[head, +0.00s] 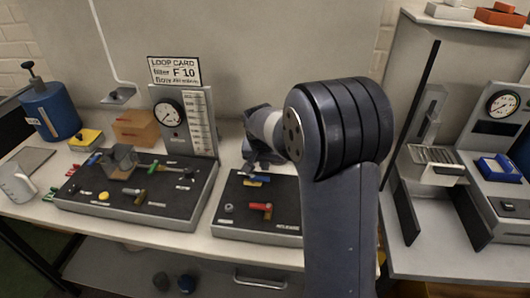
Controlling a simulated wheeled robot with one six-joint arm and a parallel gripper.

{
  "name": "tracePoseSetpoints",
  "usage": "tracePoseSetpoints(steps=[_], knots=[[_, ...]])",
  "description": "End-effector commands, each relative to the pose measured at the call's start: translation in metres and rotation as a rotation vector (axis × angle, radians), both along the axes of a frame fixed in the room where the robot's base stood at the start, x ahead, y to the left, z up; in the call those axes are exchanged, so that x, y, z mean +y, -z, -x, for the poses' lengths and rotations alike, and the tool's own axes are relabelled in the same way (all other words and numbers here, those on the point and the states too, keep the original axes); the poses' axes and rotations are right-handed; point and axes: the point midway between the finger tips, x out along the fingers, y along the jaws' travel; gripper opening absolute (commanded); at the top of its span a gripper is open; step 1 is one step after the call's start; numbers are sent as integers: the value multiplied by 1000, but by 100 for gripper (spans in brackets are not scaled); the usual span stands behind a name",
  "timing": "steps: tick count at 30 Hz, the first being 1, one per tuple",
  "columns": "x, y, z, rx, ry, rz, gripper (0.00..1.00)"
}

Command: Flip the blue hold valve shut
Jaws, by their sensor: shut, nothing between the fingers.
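A blue valve lever (258,179) sits near the back of the dark right-hand panel (228,222), just above a small yellow label. It looks roughly horizontal in the picture. I cannot read its label or tell its exact turn. My gripper (252,167) is shut and empty, pointing down close over the blue lever; I cannot tell whether it touches it. A red valve lever (261,207) lies on the same panel, nearer the front. My arm hides the panel's right part.
The left panel (142,205) carries several small coloured valves and a grey block. A gauge board (186,120) and loop card (174,70) stand behind. A blue cylinder (50,108) stands far left. Another bench with a gauge device (503,103) is at right.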

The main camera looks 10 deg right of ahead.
Motion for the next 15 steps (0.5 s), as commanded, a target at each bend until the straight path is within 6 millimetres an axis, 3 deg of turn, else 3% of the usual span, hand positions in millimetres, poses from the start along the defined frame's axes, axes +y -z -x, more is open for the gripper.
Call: tracePoseSetpoints(steps=[6,15], knots=[[8,-2,19,0,-1,-1,0],[10,-1,23,-1,0,0,0]])
